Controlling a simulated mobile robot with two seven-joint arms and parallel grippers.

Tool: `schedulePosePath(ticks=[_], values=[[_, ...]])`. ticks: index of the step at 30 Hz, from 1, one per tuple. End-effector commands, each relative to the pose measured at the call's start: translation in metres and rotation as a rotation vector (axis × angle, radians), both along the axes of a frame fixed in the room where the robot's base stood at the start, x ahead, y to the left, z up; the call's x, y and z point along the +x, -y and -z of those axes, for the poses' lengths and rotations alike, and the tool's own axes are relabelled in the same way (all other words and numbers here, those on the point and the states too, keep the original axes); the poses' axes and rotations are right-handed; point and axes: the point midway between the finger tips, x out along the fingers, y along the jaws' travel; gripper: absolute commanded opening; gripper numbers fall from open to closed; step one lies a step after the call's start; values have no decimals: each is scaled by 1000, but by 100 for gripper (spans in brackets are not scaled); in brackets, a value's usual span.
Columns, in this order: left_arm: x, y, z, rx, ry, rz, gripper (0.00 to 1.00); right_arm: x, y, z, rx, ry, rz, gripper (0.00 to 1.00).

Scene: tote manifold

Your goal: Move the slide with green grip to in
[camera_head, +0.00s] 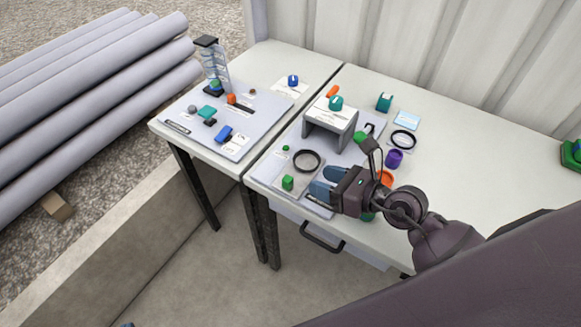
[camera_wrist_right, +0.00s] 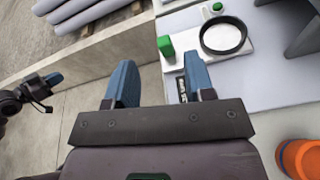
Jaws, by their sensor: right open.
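A green block-shaped grip (camera_head: 288,182) stands near the front left corner of the right table's panel, beside a dark ring (camera_head: 306,161). In the right wrist view the green grip (camera_wrist_right: 165,46) stands at the pale plate's left edge, beyond my fingertips. My right gripper (camera_head: 322,187) is open and empty, just right of the grip and apart from it. Its blue fingers (camera_wrist_right: 160,82) show wide apart in the wrist view. My left gripper (camera_wrist_right: 45,82) shows partly at the wrist view's left edge, away from the tables; its opening is unclear.
A grey bridge-shaped housing (camera_head: 328,125) with a teal knob stands behind the ring. An orange ring (camera_head: 385,178) and a purple cup (camera_head: 393,158) are right of my gripper. The left table (camera_head: 170,123) carries another panel. A dark drawer handle (camera_head: 322,239) juts out below.

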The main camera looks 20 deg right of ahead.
Motion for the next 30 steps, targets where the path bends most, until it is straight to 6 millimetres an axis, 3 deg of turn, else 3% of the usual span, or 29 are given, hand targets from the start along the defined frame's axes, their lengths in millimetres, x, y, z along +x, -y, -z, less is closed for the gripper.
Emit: schedulePosePath(ticks=[4,11,24,30], values=[[3,0,-1,0,7,2,0,-5,3,15,-169,2,-50,49],[4,0,-1,2,9,3,0,1,-5,21,-197,8,-72,49],[3,0,5,1,1,3,0,53,-45,49,-194,6,-71,49],[2,0,6,1,0,4,0,68,-56,57,-195,7,-71,49]])
